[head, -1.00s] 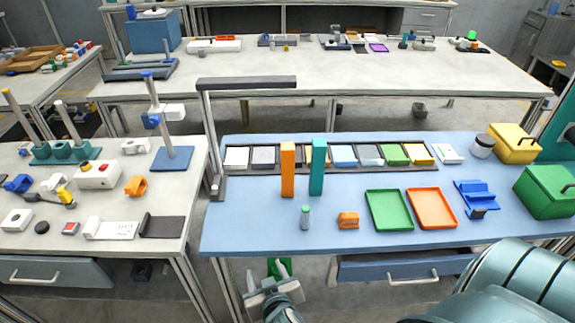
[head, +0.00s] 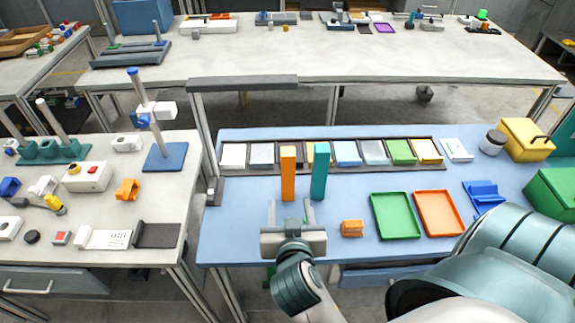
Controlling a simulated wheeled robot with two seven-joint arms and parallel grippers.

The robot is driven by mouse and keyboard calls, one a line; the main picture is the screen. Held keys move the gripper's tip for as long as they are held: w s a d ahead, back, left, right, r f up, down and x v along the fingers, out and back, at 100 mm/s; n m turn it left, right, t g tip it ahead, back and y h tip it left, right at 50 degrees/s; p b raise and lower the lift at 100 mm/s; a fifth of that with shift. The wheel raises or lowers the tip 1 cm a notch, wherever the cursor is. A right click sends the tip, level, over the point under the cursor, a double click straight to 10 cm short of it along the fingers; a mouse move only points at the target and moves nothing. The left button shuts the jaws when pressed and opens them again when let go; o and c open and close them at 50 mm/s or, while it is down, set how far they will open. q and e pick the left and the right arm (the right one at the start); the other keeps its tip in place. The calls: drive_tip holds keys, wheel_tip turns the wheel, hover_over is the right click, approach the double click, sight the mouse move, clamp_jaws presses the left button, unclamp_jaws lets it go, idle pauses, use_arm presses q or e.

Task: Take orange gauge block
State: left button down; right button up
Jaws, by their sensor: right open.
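The orange gauge block (head: 288,174) is a tall, narrow block standing upright on the blue bench top. A similar teal block (head: 320,171) stands close to its right. My right gripper (head: 290,212) is over the front of the bench, its fingers pointing toward the orange block. It is open and looks empty, on the near side of the block and apart from it. My left gripper is not in view.
A row of coloured tiles in a dark rack (head: 440,167) lies behind the blocks. A small orange piece (head: 352,228), a green tray (head: 395,236) and an orange tray (head: 460,228) lie to the right. A dark post with an overhead bar (head: 243,83) stands at left.

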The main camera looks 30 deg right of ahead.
drive_tip(key=p, duration=0.4)
approach(288, 178)
drive_tip(key=x, duration=0.6)
drive_tip(key=shift+w+d+f, duration=0.15)
drive_tip(key=shift+f, duration=0.15)
drive_tip(key=shift+w+d+f, duration=0.15)
drive_tip(key=shift+w+f, duration=0.05)
drive_tip(key=shift+w+d+p, duration=0.25)
drive_tip(key=shift+w+p, duration=0.2)
drive_tip(key=p+x, duration=0.1)
drive_tip(key=x, duration=0.2)
drive_tip(key=shift+w+d+p, duration=0.2)
drive_tip(key=shift+w+p, duration=0.1)
drive_tip(key=shift+p, duration=0.1)
drive_tip(key=shift+w+d+f, duration=0.15)
drive_tip(key=shift+w+f, duration=0.05)
